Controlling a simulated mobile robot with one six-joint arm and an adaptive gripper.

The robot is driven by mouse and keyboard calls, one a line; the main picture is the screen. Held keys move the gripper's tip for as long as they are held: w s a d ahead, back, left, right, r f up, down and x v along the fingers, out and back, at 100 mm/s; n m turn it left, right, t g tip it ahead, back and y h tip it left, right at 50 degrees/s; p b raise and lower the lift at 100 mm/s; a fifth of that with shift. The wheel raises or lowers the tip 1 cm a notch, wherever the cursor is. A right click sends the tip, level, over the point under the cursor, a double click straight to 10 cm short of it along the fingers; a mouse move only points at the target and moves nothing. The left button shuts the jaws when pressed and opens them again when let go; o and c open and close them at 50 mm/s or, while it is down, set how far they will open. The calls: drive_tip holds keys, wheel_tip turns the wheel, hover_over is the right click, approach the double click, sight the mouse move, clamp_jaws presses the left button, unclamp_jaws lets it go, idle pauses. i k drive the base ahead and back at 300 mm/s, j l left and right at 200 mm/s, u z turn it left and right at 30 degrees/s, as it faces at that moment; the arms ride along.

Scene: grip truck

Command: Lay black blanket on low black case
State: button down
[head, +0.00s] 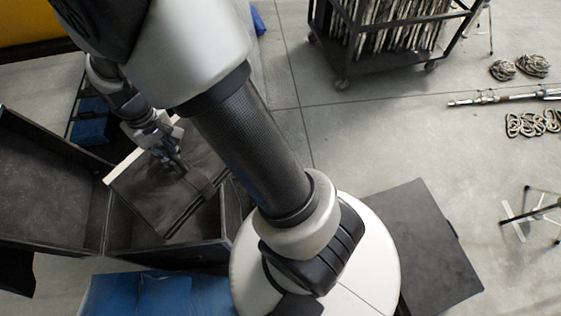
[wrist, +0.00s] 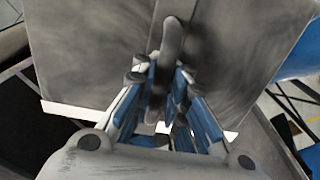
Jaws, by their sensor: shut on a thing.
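My gripper (head: 178,165) is shut on the black blanket (head: 160,201), a flat, dark folded slab with a pale edge and a band across it. It is tilted over an open black case at lower left. In the wrist view the blanket (wrist: 85,60) spreads grey and smudged beyond the fingers (wrist: 168,95), with a raised fold between them. The low black case (head: 424,246) appears as a flat dark top on the floor right of my base, partly hidden by it. Its top looks bare.
The open case (head: 122,232) has its lid (head: 45,190) leaning out left. Blue cloth (head: 150,293) lies at the bottom. A wheeled rack (head: 385,45) stands at the back. Chains (head: 532,124), a pole (head: 505,98) and a stand (head: 535,212) are right. Floor between is clear.

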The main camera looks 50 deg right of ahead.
sight(421, 257)
drive_tip(key=k+j+z, duration=0.2)
drive_tip(key=k, duration=0.25)
drive_tip(key=k+z, duration=0.25)
drive_tip(key=k, duration=0.15)
drive_tip(key=z, duration=3.35)
drive_tip(key=i, duration=0.5)
